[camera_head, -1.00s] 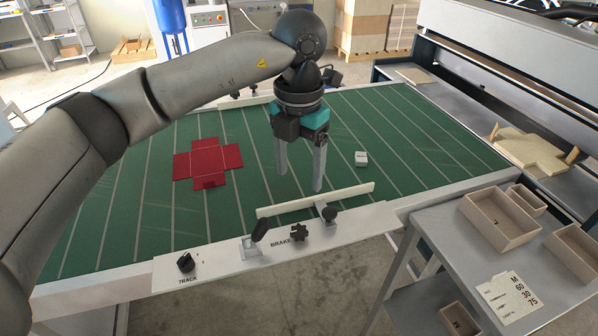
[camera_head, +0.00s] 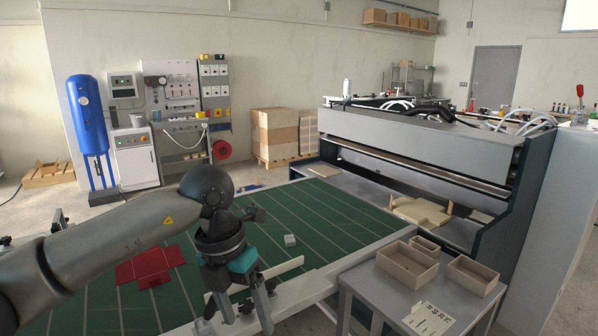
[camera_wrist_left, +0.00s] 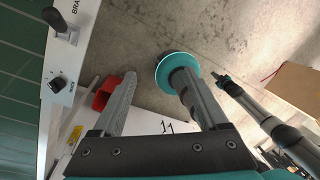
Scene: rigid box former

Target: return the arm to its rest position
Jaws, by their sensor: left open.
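My left arm comes in from the left in the head view. Its gripper (camera_head: 243,312) is open and empty, fingers pointing down over the near edge of the green table (camera_head: 325,215). In the left wrist view the two fingers (camera_wrist_left: 150,85) stand apart with nothing gripped between them. Concrete floor and the edge of the control panel lie beyond them. A red flat box blank (camera_head: 150,268) lies on the table, partly behind my forearm. A small white block (camera_head: 290,240) lies farther right on the table.
A pale bar (camera_head: 285,270) stands along the table's near side, close to the gripper. A grey side table (camera_head: 372,290) with wooden trays (camera_head: 407,266) is at right. A large machine (camera_head: 420,150) stands behind. In the left wrist view, a red object (camera_wrist_left: 105,93) shows by the left finger.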

